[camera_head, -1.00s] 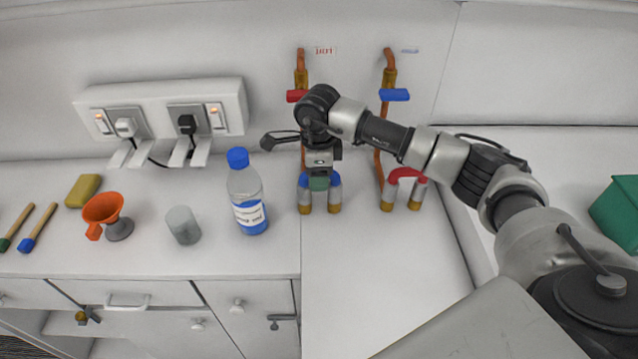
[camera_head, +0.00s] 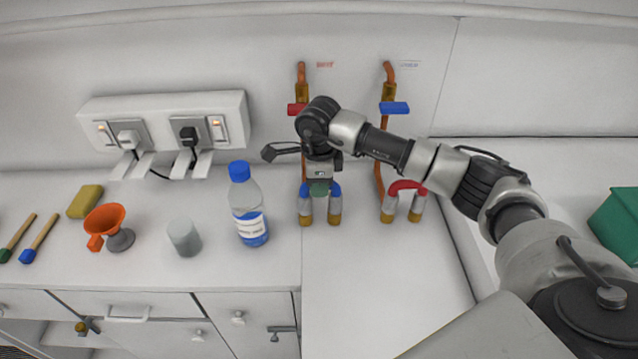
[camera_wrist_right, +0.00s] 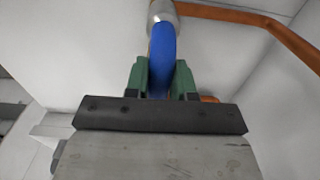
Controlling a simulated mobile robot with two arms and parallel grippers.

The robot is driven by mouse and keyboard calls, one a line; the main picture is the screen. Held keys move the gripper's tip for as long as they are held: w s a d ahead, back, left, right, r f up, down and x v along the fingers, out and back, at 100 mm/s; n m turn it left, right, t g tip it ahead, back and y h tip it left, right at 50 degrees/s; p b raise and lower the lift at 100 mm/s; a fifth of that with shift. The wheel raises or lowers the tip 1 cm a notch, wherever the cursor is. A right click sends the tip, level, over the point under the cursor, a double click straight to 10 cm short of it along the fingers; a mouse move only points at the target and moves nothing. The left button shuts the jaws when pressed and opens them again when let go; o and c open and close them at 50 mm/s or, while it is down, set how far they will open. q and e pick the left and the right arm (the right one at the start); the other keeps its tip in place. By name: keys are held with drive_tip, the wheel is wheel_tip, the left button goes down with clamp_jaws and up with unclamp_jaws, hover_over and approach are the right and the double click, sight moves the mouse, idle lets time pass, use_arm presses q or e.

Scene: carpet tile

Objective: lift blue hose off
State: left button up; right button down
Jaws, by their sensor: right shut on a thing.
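The blue hose (camera_head: 334,189) is a short arch between two metal couplings with brass ends, below the hot pipe at the back of the counter. My right gripper (camera_head: 319,189) reaches down onto the top of the arch and covers its middle. In the right wrist view the green fingers of this gripper (camera_wrist_right: 163,82) are shut on the blue hose (camera_wrist_right: 163,48), one on each side. A metal coupling (camera_wrist_right: 164,12) shows at the hose's end there. The hose still appears to be at its couplings. My left gripper is not in view.
A red hose (camera_head: 407,185) arches on similar couplings to the right. Behind are copper pipes with a red valve handle (camera_head: 296,109) and a blue one (camera_head: 394,108). A bottle (camera_head: 247,210) and a grey cup (camera_head: 184,237) stand left. The front counter is clear.

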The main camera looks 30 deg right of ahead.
wheel_tip(320, 180, up, 4)
drive_tip(key=b, duration=0.3)
drive_tip(key=shift+s+d+r, duration=0.1)
drive_tip(key=s+d+r, duration=0.4)
drive_tip(key=s+r, duration=0.6)
drive_tip(key=r, duration=0.2)
drive_tip(key=shift+s+d+p, duration=0.2)
drive_tip(key=shift+d+p, duration=0.15)
drive_tip(key=shift+f, duration=0.1)
